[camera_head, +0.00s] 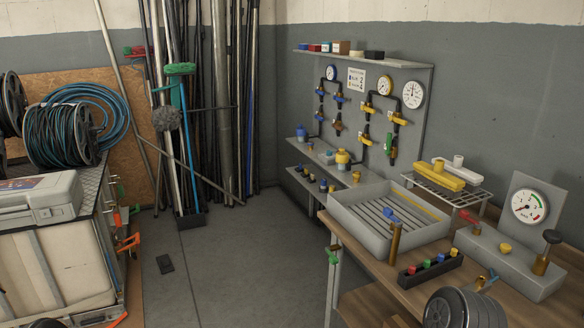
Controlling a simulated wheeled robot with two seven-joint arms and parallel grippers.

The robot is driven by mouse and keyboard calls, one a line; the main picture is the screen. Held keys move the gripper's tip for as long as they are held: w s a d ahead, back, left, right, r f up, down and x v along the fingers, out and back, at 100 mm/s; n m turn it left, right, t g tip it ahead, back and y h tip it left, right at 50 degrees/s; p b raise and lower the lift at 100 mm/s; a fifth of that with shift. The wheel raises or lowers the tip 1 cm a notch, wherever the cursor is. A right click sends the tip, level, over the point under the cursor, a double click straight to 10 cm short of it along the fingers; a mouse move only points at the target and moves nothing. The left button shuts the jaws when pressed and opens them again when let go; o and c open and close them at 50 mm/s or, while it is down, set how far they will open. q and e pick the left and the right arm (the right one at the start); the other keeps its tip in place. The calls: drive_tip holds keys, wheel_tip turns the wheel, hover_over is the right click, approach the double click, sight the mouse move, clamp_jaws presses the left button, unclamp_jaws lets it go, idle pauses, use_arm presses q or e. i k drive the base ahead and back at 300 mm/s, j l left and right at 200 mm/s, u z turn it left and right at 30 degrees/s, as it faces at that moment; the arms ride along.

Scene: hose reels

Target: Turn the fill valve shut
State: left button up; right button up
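No label marks the fill valve, so I cannot tell for certain which it is. On the wooden bench at right, a grey gauge block (508,262) carries a red lever (466,216), a yellow knob (505,247) and a black knob on a brass stem (541,265). A round white gauge (529,206) stands upright behind them. A brass post with a blue lever (394,241) stands at the grey tray's near side. A small blue-handled brass fitting (486,284) shows near the bottom right. Neither of my grippers is in view.
A slatted grey tray (345,222) sits on the wooden bench (405,302). A black rack of coloured knobs (431,268) lies before it. Gauges and yellow valves hang on a grey panel (350,131). Hose reels (62,138) stand left; the middle floor (250,260) is mostly clear.

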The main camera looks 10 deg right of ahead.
sight(389, 137)
drive_tip(key=i+z, duration=0.45)
drive_tip(key=i, duration=0.15)
drive_tip(key=i+j+z, duration=0.2)
drive_tip(key=i+z, duration=0.3)
drive_tip(key=i+j+z, duration=0.1)
drive_tip(key=z, duration=0.3)
drive_tip(key=j+z, duration=0.1)
drive_tip(key=z, duration=0.25)
drive_tip(key=i+j+z, duration=0.1)
drive_tip(key=z, duration=0.3)
drive_tip(key=j+z, duration=0.25)
drive_tip(key=j, duration=0.25)
drive_tip(key=j+z, duration=0.2)
drive_tip(key=j, duration=0.25)
drive_tip(key=k+j+z, duration=0.1)
drive_tip(key=j+z, duration=0.15)
drive_tip(key=j, duration=0.2)
drive_tip(key=k+j+z, duration=0.2)
drive_tip(key=j, duration=0.7)
drive_tip(key=k+j, duration=0.15)
drive_tip(key=j, duration=0.3)
